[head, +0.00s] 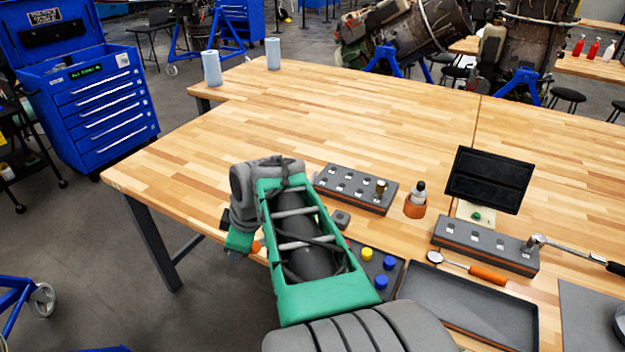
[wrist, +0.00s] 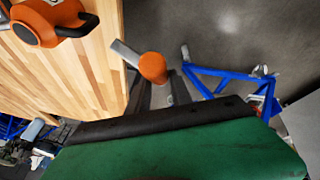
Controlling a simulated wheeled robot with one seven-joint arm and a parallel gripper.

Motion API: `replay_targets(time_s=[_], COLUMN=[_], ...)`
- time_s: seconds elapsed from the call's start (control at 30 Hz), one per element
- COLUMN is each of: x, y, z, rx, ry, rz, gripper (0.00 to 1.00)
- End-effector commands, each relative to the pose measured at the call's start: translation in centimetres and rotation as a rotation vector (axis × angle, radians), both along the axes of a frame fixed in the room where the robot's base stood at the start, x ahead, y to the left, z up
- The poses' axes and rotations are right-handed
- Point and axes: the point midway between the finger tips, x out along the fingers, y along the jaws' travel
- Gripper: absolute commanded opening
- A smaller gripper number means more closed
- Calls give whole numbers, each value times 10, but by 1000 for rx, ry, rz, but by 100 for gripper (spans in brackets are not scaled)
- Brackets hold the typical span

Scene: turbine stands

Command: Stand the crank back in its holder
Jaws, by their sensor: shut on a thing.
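My gripper (wrist: 160,92) shows in the wrist view as two dark fingers beyond a green body part of mine. It is shut on a piece with a rounded orange end and a short grey bar, which appears to be the crank (wrist: 152,68). The crank is held at the table's edge, with floor behind it. An orange body with a black arm (wrist: 38,26) sits over the table at the top left; whether it is the holder I cannot tell. In the head view my green and grey arm hides the gripper; a sliver of orange (head: 257,247) shows beside it.

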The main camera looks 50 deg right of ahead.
Motion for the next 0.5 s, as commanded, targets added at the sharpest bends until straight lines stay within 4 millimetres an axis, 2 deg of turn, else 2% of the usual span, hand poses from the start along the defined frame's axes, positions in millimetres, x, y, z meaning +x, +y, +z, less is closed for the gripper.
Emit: replay_targets(time_s=[0.1,0.2,0.4,0.5], x=[-44,-81,-154,-182], y=[-52,-94,-175,-207], z=[0,-2,-5,-6], rx=[-90,-158,-266,-303], ry=[197,356,611,688], rz=[-12,-15,-26,-29], gripper=[0,0,0,0])
